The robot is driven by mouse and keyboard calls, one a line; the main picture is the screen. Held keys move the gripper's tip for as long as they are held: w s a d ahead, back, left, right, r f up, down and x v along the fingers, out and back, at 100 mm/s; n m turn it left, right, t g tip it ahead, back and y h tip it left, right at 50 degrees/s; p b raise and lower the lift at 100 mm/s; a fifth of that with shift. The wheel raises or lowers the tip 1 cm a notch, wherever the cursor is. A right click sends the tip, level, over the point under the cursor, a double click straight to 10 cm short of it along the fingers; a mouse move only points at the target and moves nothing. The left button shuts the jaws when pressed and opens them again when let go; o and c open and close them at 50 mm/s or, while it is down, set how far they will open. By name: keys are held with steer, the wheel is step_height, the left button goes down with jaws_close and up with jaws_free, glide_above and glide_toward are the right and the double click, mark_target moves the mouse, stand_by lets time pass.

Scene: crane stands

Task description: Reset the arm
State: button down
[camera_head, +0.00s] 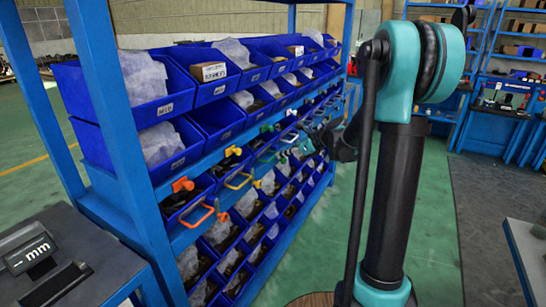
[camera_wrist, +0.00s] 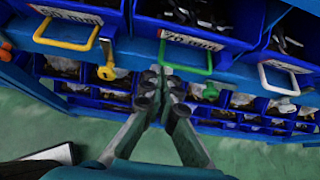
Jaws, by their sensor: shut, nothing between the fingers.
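My gripper (camera_wrist: 160,95) shows in the lower middle of the wrist view. Its two grey fingers with dark knuckles come together at the tips, shut, with nothing seen between them. The fingertips lie in front of the blue bin rack, just below a green handle (camera_wrist: 186,56). I cannot tell whether they touch the rack. In the head view my teal and black arm stands at the right of the rack, and the gripper is small and dark near the rack's far part.
A blue rack (camera_head: 115,90) of blue bins fills the left and middle. Orange (camera_head: 195,215) and yellow (camera_wrist: 66,36) handles and a white handle (camera_wrist: 286,76) stick out from it. A dark workbench (camera_head: 75,260) stands at lower left. Green floor (camera_head: 330,240) lies open right of the rack.

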steer(key=v, duration=0.5)
steer(key=s+d+f+n+h, duration=0.3)
steer(key=s+f+n, duration=0.2)
steer(key=s+n, duration=0.3)
steer(key=s+d+f+n+g+h, duration=0.1)
steer(key=s+d+f+n+h, duration=0.2)
steer(key=s+n, duration=0.5)
steer(key=s+d+f+n+h, duration=0.3)
steer(key=s+d+f+n, duration=0.2)
steer(key=s, duration=0.9)
step_height(320, 180, down, 3)
steer(key=n, duration=0.3)
steer(key=shift+h, duration=0.3)
steer(key=shift+a+r, duration=0.1)
